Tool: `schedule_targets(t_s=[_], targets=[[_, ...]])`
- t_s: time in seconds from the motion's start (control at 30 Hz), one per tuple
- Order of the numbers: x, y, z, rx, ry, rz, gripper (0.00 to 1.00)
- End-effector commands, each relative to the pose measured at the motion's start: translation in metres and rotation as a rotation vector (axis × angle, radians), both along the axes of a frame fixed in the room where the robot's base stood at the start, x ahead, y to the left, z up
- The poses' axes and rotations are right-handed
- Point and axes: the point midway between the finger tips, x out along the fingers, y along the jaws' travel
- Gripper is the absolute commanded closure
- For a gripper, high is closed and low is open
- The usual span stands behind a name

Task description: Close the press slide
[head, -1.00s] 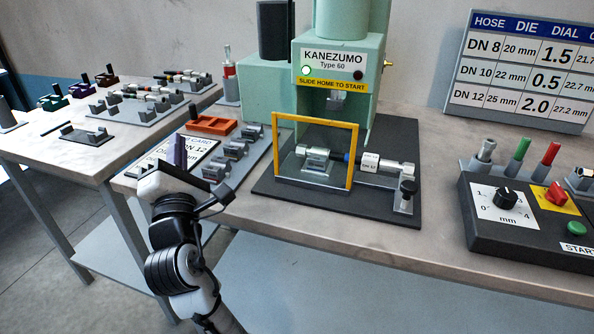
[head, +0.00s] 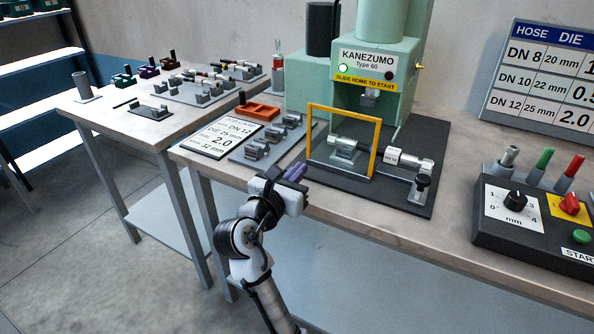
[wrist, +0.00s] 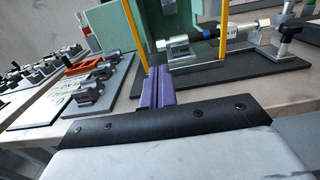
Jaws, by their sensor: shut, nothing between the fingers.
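The mint-green press (head: 352,96) stands at the back of the bench with a yellow "SLIDE HOME TO START" label and a lit green lamp. On its black base plate (head: 392,200), a silver slide block (head: 344,150) sits behind an upright yellow frame (head: 374,150). A hose piece with a silver fitting (head: 424,168) lies to the right. A black-knobbed post (head: 422,184) stands at the front right of the plate; it also shows in the wrist view (wrist: 289,30). My gripper (head: 295,172) is shut and empty, its purple fingers (wrist: 158,88) together, left of the yellow frame and apart from it.
A grey rack of dies (head: 265,142), an orange tray (head: 257,112) and a job card (head: 220,135) lie left of the press. A control box (head: 530,215) stands at the right. A second table (head: 110,115) with parts is at the left.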

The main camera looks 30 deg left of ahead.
Motion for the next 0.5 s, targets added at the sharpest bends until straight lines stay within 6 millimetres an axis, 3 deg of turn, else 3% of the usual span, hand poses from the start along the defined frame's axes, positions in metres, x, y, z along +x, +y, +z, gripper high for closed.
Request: schedule_targets(t_s=[0.3,0.5], targets=[[0.069,-0.003,0.003,0.001,0.0,-0.002,1.0],[0.096,-0.003,0.002,0.001,0.0,0.0,1.0]])
